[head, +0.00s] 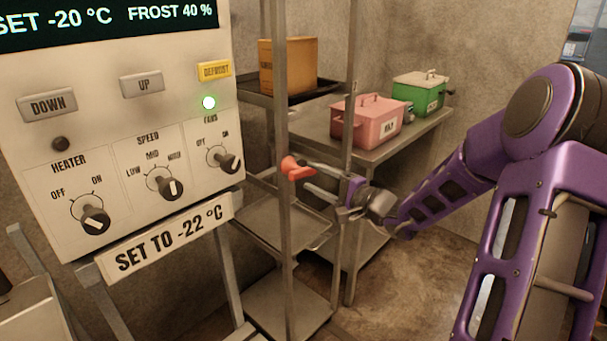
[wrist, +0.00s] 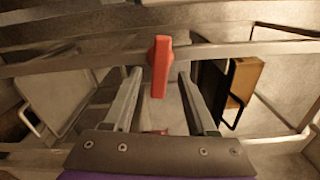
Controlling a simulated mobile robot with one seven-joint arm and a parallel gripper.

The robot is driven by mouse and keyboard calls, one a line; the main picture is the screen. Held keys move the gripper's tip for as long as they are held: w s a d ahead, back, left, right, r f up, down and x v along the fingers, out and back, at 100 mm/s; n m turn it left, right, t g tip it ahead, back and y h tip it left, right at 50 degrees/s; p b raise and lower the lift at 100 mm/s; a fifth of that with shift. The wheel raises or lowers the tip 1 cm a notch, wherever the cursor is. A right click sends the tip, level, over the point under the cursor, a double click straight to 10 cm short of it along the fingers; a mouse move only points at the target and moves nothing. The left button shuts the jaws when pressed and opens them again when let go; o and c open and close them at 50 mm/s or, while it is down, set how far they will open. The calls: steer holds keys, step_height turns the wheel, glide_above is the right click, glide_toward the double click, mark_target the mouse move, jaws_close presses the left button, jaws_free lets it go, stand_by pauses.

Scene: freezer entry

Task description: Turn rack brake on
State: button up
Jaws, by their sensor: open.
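The rack (head: 283,110) is a grey metal frame with posts and shelves, right of the control panel. A red brake handle (head: 296,168) sits at its front post, at about mid height. In the wrist view the red handle (wrist: 160,66) hangs roughly upright across a horizontal bar. My gripper (head: 309,176) is open and reaches from the right to the handle. In the wrist view my gripper (wrist: 160,77) has one finger on each side of the handle's lower part, with gaps showing on both sides.
The control panel (head: 130,150) with knobs and buttons stands close on the left, with a "SET TO -22 °C" sign (head: 170,238) below it. A cardboard box (head: 288,65) is on a rack shelf. A table (head: 392,150) behind holds a pink box (head: 368,125) and a green box (head: 418,95).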

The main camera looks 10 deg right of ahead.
mark_target(306, 174)
steer(key=shift+x, duration=2)
jaws_close()
